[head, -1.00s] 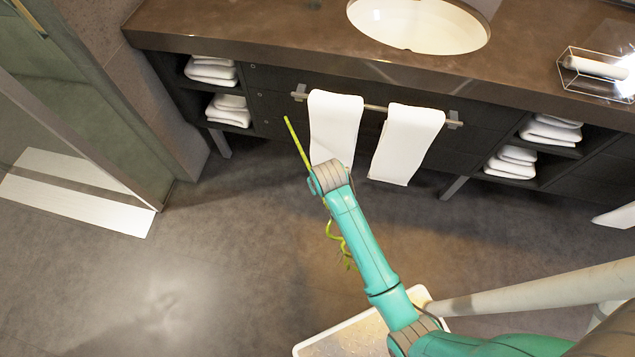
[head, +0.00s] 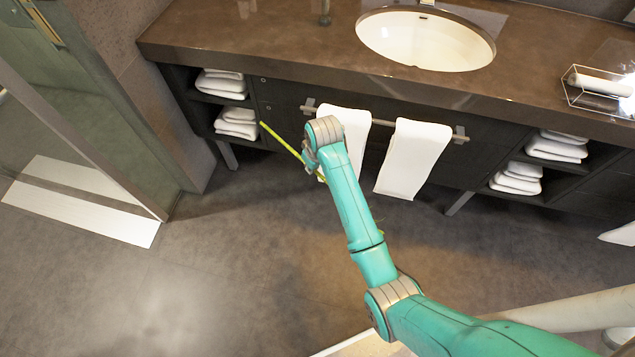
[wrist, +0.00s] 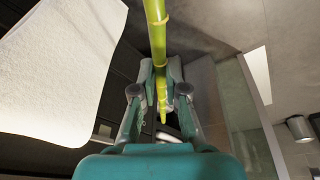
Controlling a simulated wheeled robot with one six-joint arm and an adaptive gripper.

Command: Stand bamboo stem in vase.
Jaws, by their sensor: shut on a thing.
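The bamboo stem (head: 284,141) is a thin yellow-green rod. In the head view it slants up and left from my wrist, in front of the vanity cabinet and below the counter height in the picture. In the wrist view the stem (wrist: 155,28) runs from the top edge down between the fingers. My gripper (wrist: 162,78) is shut on the stem; in the head view my arm hides the fingers. No vase can be made out for certain.
The brown counter (head: 240,45) holds a white sink (head: 425,40) and a clear box (head: 597,92) at right. White towels (head: 411,158) hang on a rail at the cabinet front, close to my wrist. A glass shower partition stands at left. The floor between is clear.

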